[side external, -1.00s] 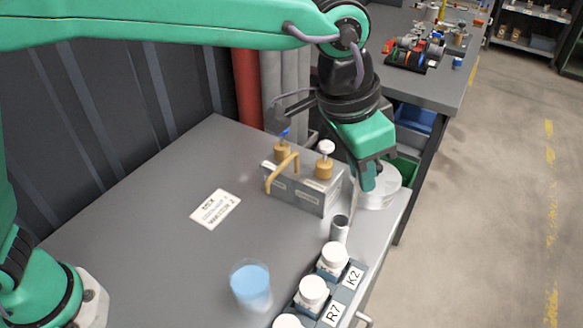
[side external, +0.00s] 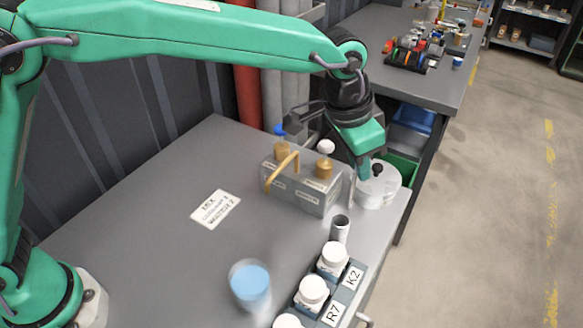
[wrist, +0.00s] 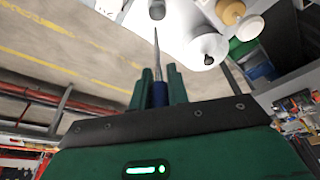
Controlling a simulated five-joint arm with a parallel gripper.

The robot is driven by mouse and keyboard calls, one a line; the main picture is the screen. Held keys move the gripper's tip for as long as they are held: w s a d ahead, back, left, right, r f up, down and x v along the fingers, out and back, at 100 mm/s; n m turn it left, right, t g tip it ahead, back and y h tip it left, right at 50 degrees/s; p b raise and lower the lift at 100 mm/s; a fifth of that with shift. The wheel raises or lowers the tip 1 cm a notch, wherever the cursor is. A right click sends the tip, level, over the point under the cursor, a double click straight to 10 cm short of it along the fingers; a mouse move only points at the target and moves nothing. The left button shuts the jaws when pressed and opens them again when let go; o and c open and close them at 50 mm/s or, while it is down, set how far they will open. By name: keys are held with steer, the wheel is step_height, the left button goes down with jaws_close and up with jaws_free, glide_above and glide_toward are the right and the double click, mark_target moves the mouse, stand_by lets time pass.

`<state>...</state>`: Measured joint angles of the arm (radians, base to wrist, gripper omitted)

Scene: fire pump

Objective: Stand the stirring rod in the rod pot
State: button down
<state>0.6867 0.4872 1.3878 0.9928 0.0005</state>
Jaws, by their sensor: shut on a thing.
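The stirring rod (wrist: 157,60) shows in the wrist view as a thin tapering metal rod with a blue grip end (wrist: 158,93). My gripper (wrist: 158,74) is shut on that blue end, and the rod points away from the jaws. In the side view my gripper (side external: 362,170) is above the bench, by the lidded white pot; the rod is hard to make out there. The rod pot (side external: 340,229), a small open grey metal cylinder, stands in front of the grey block. A grey cylinder beyond the rod's tip in the wrist view looks like this pot (wrist: 157,9).
A grey block with brass fittings and a yellow handle (side external: 299,186) stands left of my gripper. A lidded white pot (side external: 378,191) is at the right edge. White-capped bottles (side external: 333,258) and a blue-filled cup (side external: 250,283) are nearer.

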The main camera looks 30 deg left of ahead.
mark_target(356, 175)
steer(key=shift+f, duration=2)
steer(key=c, duration=1.4)
jaws_free()
steer(key=shift+o, duration=0.2)
steer(key=shift+r, duration=0.1)
steer(key=shift+r, duration=0.4)
steer(key=v, duration=1.2)
steer(key=shift+r, duration=0.1)
